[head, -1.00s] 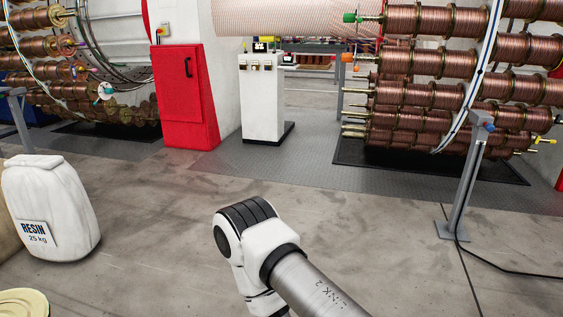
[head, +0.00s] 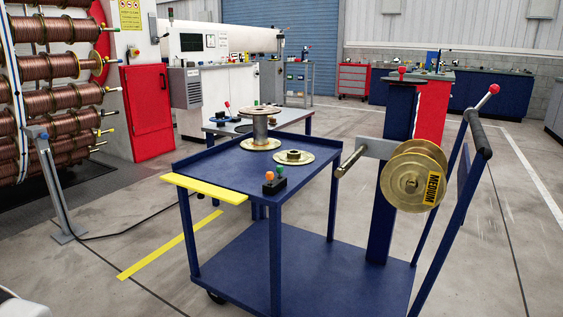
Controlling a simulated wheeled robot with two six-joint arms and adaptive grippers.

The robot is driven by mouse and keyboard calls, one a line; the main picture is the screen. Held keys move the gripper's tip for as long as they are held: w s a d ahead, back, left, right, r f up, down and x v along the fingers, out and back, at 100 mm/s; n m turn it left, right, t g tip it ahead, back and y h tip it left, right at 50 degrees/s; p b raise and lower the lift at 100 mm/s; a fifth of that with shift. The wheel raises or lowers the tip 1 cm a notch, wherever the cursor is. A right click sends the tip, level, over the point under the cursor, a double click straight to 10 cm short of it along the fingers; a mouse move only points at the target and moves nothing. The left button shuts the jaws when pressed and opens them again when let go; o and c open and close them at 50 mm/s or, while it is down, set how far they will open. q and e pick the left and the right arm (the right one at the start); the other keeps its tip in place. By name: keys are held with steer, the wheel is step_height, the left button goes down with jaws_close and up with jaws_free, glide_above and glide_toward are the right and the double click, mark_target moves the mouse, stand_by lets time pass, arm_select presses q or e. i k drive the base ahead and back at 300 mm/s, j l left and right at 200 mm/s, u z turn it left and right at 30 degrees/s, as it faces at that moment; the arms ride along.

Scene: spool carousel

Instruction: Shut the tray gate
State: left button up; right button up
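A blue cart stands in the middle of the head view, with a flat tray (head: 215,168) on top. A yellow flap (head: 206,189), which looks like the tray gate, runs along the tray's near left edge. It appears to lie about flat and stick outward, leaving that edge without a raised lip. The back edge of the tray has a low blue lip. Neither of my grippers is in view; nothing of mine is seen touching the flap.
On the tray are an upright spool (head: 260,128), a brass flange (head: 293,157) and a small button box (head: 274,184). A brass spool marked MEDIUM (head: 412,182) hangs at the cart's right. A grey stand (head: 52,185) and copper spools are left. Floor before the flap is clear.

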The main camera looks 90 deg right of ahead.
mark_target(231, 196)
steer(key=z, duration=3.85)
